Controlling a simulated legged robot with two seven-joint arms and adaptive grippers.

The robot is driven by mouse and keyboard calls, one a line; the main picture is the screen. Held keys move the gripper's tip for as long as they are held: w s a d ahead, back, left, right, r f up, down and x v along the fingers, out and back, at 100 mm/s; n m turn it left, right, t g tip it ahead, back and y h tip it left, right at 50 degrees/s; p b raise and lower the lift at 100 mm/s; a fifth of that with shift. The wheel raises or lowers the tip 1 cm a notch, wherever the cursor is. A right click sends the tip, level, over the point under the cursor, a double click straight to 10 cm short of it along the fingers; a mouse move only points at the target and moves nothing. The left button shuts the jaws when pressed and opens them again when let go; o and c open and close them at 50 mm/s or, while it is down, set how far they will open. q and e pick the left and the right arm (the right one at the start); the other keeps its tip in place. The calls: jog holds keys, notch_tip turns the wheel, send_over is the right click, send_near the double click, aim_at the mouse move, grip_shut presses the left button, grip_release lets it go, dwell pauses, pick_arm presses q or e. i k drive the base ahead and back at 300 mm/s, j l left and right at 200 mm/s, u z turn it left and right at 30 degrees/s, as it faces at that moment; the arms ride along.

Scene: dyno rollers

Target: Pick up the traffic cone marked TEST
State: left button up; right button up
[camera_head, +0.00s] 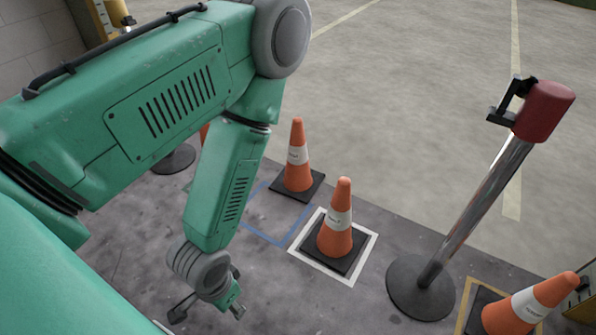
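One cone (338,240) stands inside a white square outline. Another cone (297,178) stands behind it, by a blue outline. The bands carry small dark lettering that I cannot read, so I cannot tell which is marked TEST. My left gripper (209,310) hangs low at the lower left, left of the white-outlined cone and apart from it. Its fingers are spread and empty. My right gripper does not show.
A chrome post with a red top (546,110) and round black base (420,288) leans in view between the cones. A blue floor outline (265,241) lies partly empty. An orange sliver shows behind my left arm. Pale open floor (420,90) lies beyond.

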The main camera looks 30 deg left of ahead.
aim_at(297, 181)
jog(key=i+j+z, duration=0.15)
jog(key=j, duration=0.4)
jog(key=i+j+z, duration=0.15)
jog(key=j, duration=0.45)
jog(key=i+j+z, duration=0.15)
jog(key=i+j, duration=0.15)
jog(key=j, duration=0.3)
jog(key=i+j+z, duration=0.1)
jog(key=j, duration=0.55)
jog(key=i+j+z, duration=0.15)
jog(key=j, duration=0.5)
jog(key=j+z, duration=0.15)
jog(key=j, duration=0.45)
jog(key=i, duration=0.05)
